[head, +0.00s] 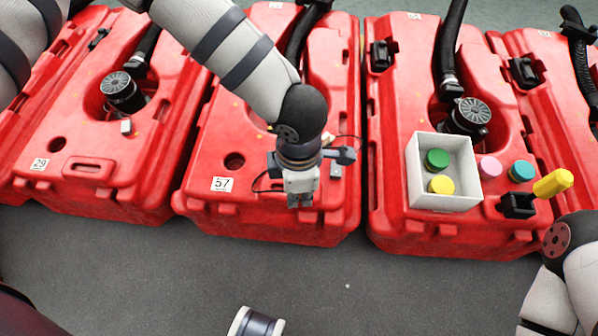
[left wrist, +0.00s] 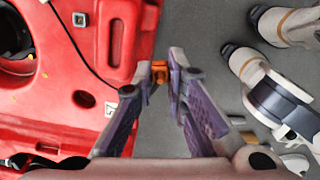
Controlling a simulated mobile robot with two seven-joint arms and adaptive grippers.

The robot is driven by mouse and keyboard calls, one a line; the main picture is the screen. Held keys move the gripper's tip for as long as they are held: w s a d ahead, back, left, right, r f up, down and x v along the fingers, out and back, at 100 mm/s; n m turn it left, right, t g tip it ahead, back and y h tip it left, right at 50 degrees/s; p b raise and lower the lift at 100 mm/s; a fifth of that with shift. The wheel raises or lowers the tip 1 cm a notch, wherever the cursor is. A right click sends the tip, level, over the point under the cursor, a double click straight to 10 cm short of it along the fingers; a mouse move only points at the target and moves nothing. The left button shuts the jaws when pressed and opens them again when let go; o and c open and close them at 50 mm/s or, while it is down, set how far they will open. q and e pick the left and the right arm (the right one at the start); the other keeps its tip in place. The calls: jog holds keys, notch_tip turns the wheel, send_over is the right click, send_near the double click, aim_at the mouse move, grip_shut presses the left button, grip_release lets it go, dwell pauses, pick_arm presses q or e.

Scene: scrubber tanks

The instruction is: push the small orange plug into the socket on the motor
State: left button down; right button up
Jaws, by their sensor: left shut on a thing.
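My left gripper (head: 300,203) hangs over the front edge of the middle red tank marked 57 (head: 205,205), fingers pointing down. In the left wrist view its fingertips (left wrist: 159,74) are shut on the small orange plug (left wrist: 159,70), a small orange block. The plug is hidden in the head view. A thin dark cable (left wrist: 80,52) runs across the tank toward the fingertips. The motor on this tank is hidden behind my left arm, and I cannot make out its socket. Black round-topped motors show on the left tank (head: 122,90) and the right tank (head: 470,113). My right gripper is not in view.
A white open box (head: 444,201) with a green and a yellow round piece stands on the right tank. Pink (head: 490,167) and teal (head: 521,171) pieces and a yellow cylinder (head: 553,183) are beside it. The grey floor (head: 130,265) in front is mostly clear.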

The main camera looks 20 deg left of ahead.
pick_arm(q)
jog(key=n+p, duration=0.1)
jog(key=r+n+p, duration=0.1)
jog(key=n, duration=0.1)
jog(key=shift+w, duration=0.1)
jog(key=shift+f+n, duration=0.25)
jog(key=shift+n, duration=0.45)
jog(key=shift+f, duration=0.15)
jog(key=w+a+b, duration=0.4)
jog(key=w+b, duration=0.3)
jog(key=w, duration=0.3)
jog(key=w+a+b, duration=0.4)
jog(key=w+b, duration=0.4)
jog(key=w, duration=0.2)
jog(key=w+a+b, duration=0.5)
jog(key=w+b, duration=0.3)
jog(key=w, duration=0.2)
jog(key=shift+f, duration=0.25)
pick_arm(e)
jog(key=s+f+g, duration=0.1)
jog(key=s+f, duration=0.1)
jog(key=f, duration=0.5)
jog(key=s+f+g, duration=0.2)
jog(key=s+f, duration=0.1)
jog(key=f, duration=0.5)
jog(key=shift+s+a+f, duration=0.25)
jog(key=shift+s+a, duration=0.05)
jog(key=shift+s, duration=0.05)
